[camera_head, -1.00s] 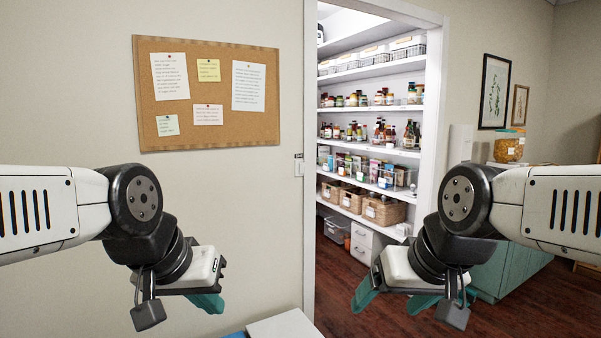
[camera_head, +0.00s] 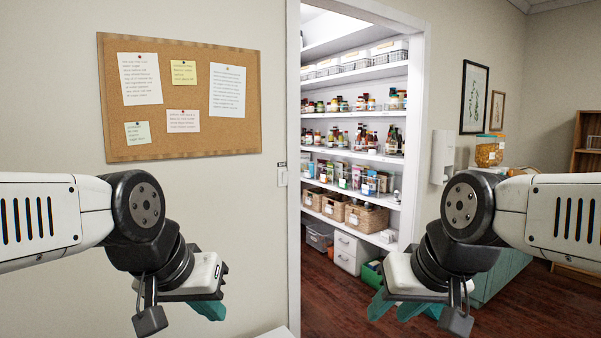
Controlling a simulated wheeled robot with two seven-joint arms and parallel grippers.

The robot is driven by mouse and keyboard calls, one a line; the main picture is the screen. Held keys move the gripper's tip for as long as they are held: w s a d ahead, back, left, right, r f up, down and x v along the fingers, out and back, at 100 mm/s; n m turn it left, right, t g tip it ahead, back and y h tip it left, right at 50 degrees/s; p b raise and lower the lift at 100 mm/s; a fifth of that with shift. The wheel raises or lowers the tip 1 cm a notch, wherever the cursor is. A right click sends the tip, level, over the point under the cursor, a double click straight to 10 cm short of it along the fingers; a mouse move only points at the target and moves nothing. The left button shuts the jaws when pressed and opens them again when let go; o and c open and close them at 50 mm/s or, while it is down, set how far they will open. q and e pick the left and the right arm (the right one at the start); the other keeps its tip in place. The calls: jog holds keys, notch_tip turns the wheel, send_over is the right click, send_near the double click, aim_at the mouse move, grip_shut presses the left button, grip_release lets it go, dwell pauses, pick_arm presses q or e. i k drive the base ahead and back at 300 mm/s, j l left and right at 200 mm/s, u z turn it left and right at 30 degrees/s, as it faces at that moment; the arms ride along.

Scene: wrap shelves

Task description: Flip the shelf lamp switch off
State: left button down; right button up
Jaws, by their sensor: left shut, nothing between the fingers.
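A small white wall switch (camera_head: 282,176) with a dark label above it sits on the wall just left of the door frame. It is too small to tell which way it is set. My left gripper (camera_head: 208,309) is shut and empty, below and left of the switch and apart from it. My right gripper (camera_head: 396,306) hangs in front of the doorway with its teal fingers apart and nothing between them. No lamp is clearly visible; the pantry shelves (camera_head: 355,155) look brightly lit.
A cork board (camera_head: 190,143) with pinned notes hangs left of the switch. The white door frame (camera_head: 294,200) edges the open pantry. A pale surface (camera_head: 275,334) shows at the bottom edge. A teal cabinet (camera_head: 497,277) stands at right. The wall around the switch is clear.

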aim_at(284, 178)
jog(key=i+j+z, duration=0.3)
jog(key=i+z, duration=0.15)
jog(key=i, duration=0.25)
jog(key=i+j+z, duration=0.4)
jog(key=i+j, duration=0.15)
jog(key=i, duration=0.1)
